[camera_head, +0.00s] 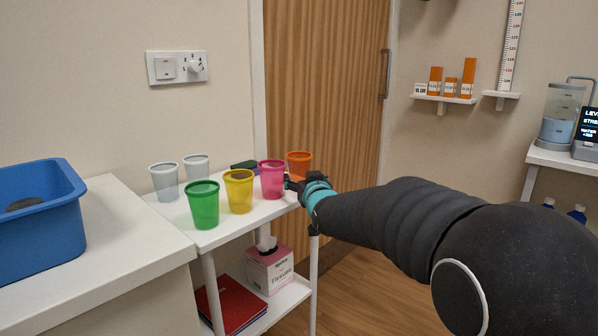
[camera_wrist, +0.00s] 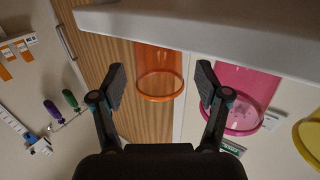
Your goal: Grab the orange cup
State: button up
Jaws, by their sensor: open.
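The orange cup (camera_head: 299,158) stands at the far right end of a white shelf top, just behind the pink cup (camera_head: 271,178). In the wrist view, which looks inverted, the orange cup (camera_wrist: 160,62) shows between and beyond the fingers. My gripper (camera_wrist: 160,82) is open and empty, one finger on each side of the cup in the picture. I cannot tell how far it is from the cup. In the head view my gripper (camera_head: 294,184) is at the shelf's right edge, partly covering the cup's lower part.
The pink cup (camera_wrist: 248,90) is close beside the right finger. A yellow cup (camera_head: 239,190), a green cup (camera_head: 203,205) and two clear cups (camera_head: 164,182) share the white shelf top (camera_head: 240,228). A dark object (camera_head: 244,165) lies behind them. The wooden door (camera_head: 325,95) is behind.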

aim_at(301, 176)
jog(key=shift+p+x, duration=0.4)
jog(key=shift+x, duration=1.85)
jog(key=shift+f, duration=0.2)
jog(key=c, duration=0.5)
